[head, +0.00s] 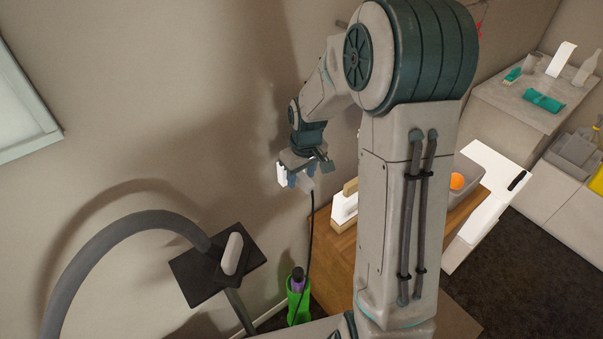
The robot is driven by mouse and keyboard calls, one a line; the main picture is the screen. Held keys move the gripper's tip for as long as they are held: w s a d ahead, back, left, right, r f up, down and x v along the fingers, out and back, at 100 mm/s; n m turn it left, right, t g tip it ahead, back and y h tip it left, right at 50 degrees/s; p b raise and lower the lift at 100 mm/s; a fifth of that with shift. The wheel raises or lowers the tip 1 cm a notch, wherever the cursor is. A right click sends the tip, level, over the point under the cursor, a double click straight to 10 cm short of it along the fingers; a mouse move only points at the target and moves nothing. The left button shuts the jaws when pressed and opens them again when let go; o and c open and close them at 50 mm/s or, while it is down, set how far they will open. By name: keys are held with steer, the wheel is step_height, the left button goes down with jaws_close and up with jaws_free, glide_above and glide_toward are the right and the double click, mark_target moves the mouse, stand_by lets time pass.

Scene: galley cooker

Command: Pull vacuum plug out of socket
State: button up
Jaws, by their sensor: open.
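A white socket plate (281,174) is on the wall, left of my gripper and partly hidden by it. The grey plug (308,184) is small, right at the socket, with a black cord (308,245) hanging down from it. My gripper (301,178) is open, with its fingers at the plug. At this size I cannot tell whether the fingers touch it, or whether the plug is fully seated in the socket.
A thick grey hose (130,222) and a dark square plate (195,290) stand at lower left. A wooden cabinet (330,262) stands right of the cord. Dark floor (510,290) is clear at lower right.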

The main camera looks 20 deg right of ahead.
mark_target(311, 185)
steer(key=shift+c, duration=0.4)
jaws_close()
steer(key=shift+s, duration=0.1)
steer(key=shift+s+d, duration=0.25)
steer(key=shift+s, duration=0.35)
steer(key=shift+s+d, duration=0.25)
steer(key=shift+s, duration=0.35)
steer(key=shift+s+d, duration=0.25)
steer(key=shift+s, duration=0.35)
